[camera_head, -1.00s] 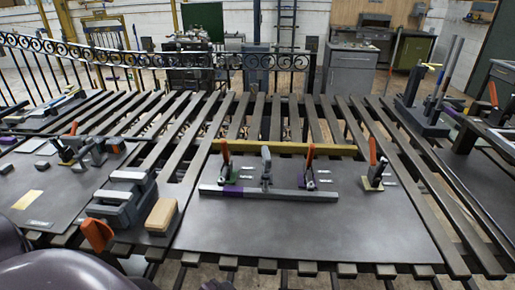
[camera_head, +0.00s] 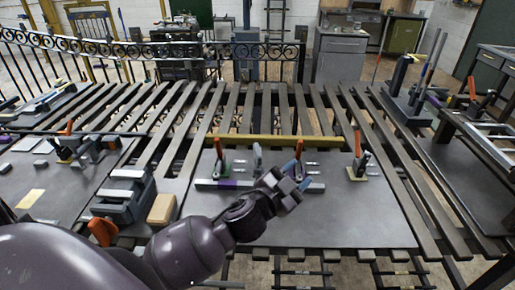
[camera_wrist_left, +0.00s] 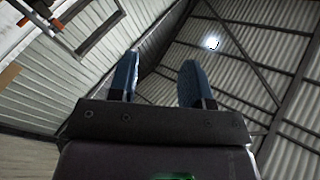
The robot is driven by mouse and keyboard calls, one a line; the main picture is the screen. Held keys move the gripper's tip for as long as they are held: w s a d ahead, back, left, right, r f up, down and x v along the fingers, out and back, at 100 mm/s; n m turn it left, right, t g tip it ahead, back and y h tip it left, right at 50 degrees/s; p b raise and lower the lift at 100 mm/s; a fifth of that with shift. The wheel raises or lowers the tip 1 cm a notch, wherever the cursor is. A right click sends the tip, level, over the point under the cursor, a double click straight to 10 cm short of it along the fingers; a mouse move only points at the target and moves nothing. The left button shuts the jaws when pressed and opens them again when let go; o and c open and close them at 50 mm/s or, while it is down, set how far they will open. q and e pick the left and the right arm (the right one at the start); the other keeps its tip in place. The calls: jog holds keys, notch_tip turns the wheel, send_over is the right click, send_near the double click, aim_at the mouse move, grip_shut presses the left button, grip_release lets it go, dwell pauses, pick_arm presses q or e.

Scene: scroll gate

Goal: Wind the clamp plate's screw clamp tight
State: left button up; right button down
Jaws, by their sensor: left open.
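The dark clamp plate (camera_head: 350,220) lies flat on the slatted table. Several small clamps stand along it: orange-handled ones at left (camera_head: 219,158), middle (camera_head: 298,160) and right (camera_head: 357,155), and a grey upright clamp (camera_head: 257,159) between the first two. I cannot make out which has the screw. A grey bar (camera_head: 208,184) with a purple part lies along these clamps, partly hidden by my arm. My left gripper (camera_head: 303,184) is over the plate, in front of the middle clamps. In the left wrist view its blue fingers (camera_wrist_left: 160,75) are apart and empty, facing roof and wall.
A grey vise-like block (camera_head: 125,195) with an orange handle and a tan block (camera_head: 162,209) stand left of the plate. A yellow bar (camera_head: 270,140) lies behind the clamps. A rack with upright rods (camera_head: 412,100) stands at the back right. The plate's front right is clear.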

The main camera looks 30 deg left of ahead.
pick_arm(q)
jog(key=w+d+r+m+h, duration=0.2)
jog(key=d+r+m+h, duration=0.1)
jog(key=d+m+h, duration=0.3)
jog(key=m+g+y, duration=1)
jog(key=m+g, duration=0.3)
jog(key=g, duration=0.6)
send_near(257, 149)
notch_tip(257, 149, down, 10)
jog(key=shift+s+a+f+p, duration=0.1)
jog(key=shift+s+f+p, duration=0.05)
jog(key=shift+p, duration=0.75)
grip_shut()
